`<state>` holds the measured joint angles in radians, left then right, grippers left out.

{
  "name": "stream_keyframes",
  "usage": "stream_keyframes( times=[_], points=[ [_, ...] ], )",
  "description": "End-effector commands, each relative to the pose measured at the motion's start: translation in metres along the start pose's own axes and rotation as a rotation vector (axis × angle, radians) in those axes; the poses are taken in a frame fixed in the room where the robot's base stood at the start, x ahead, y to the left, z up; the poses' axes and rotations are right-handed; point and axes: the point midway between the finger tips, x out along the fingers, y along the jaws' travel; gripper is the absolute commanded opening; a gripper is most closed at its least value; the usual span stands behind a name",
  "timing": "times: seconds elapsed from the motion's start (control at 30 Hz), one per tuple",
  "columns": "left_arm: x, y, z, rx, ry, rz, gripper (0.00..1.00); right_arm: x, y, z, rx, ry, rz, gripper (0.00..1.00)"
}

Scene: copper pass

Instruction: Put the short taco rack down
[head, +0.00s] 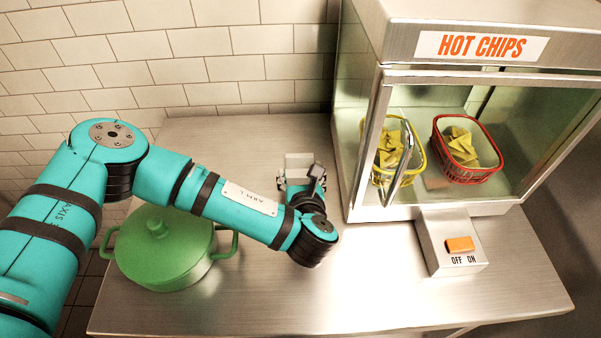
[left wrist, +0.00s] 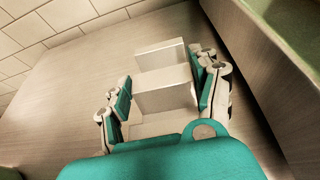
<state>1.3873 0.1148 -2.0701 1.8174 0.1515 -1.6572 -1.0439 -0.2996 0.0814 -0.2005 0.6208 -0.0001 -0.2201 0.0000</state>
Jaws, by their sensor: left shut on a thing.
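The short taco rack (left wrist: 160,52) is pale cream with upright walls. In the left wrist view it sits between the two fingers of my left gripper (left wrist: 162,80), which is shut on it. In the head view the rack (head: 298,161) shows only in part, beyond the wrist of my left arm and left of the chip warmer. It is over the steel counter (head: 270,300); I cannot tell whether its base touches the surface. My right gripper is not in view.
A green lidded pot (head: 165,250) stands at the counter's left. The glass-fronted hot chips warmer (head: 470,207) stands close on the right, with a yellow basket (head: 384,177) and a red basket (head: 466,175) inside. The front middle of the counter is clear.

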Motion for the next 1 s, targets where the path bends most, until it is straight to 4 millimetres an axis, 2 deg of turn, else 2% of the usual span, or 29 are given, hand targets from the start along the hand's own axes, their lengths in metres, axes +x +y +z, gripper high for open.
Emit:
stream_keyframes(
  times=[0.3, 0.33, 0.5, 0.83, 1.0],
  points=[
    [0.001, 0.000, -0.003, -0.002, -0.001, 0.000, 0.26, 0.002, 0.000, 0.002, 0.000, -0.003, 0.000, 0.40],
    [0.001, 0.000, -0.003, -0.002, 0.000, 0.000, 0.63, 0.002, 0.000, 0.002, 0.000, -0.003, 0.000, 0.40],
    [0.001, 0.000, -0.003, -0.002, -0.001, 0.000, 0.86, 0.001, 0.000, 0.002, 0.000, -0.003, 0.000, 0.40],
    [0.000, 0.000, 0.002, -0.002, -0.002, -0.001, 0.86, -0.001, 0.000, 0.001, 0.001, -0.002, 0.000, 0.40],
    [-0.021, -0.001, -0.002, -0.002, 0.002, -0.005, 0.86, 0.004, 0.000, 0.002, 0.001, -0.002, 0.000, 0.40]
  ],
)
